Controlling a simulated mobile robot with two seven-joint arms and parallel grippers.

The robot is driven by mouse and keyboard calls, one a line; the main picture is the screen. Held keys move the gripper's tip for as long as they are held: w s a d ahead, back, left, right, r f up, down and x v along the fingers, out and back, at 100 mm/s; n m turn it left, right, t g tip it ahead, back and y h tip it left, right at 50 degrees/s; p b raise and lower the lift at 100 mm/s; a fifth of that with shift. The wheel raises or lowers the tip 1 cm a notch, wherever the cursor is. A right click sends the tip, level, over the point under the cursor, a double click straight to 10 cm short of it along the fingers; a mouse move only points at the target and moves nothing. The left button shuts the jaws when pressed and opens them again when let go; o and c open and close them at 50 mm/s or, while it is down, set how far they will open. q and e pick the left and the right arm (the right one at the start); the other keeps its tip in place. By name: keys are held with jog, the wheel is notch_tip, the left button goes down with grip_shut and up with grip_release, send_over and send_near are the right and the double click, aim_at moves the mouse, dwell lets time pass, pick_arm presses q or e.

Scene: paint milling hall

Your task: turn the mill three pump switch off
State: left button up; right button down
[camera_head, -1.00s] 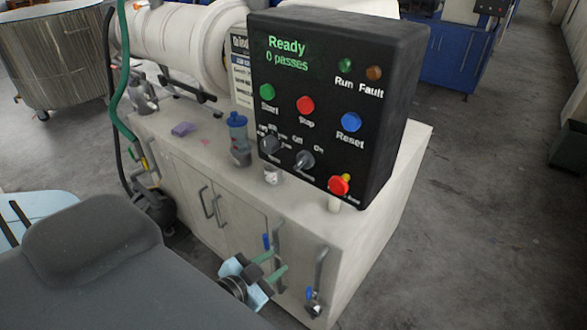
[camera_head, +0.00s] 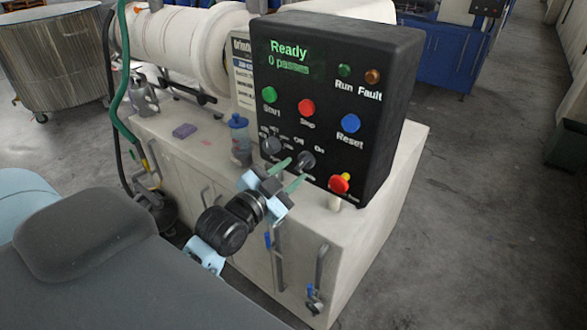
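The control box (camera_head: 335,115) of the mill stands on a white cabinet, its screen reading "Ready, 0 passes". Low on its face are two dark rotary switches: a left one (camera_head: 271,146) and a right one (camera_head: 305,162) with "Off" and "On" marks above it. The small lettering is too blurred to tell which is the pump switch, and I cannot read the knobs' positions. My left gripper (camera_head: 286,174) is open and empty, its two green fingertips apart, just in front of and below the right switch. I cannot tell whether they touch it. My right gripper is out of view.
Green (camera_head: 269,95), red (camera_head: 306,107) and blue (camera_head: 351,123) buttons sit above the switches. A red emergency knob (camera_head: 339,184) is at lower right. A blue-capped bottle (camera_head: 239,140) stands on the cabinet (camera_head: 365,230) left of the box.

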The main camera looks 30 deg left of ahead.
pick_arm(q)
jog(key=shift+w+d, duration=0.15)
jog(key=shift+w, duration=1)
grip_shut()
jog(key=shift+n, duration=0.4)
jog(key=n, duration=0.5)
jog(key=shift+n, duration=0.3)
jog(key=n, duration=0.5)
jog(key=shift+n, duration=0.3)
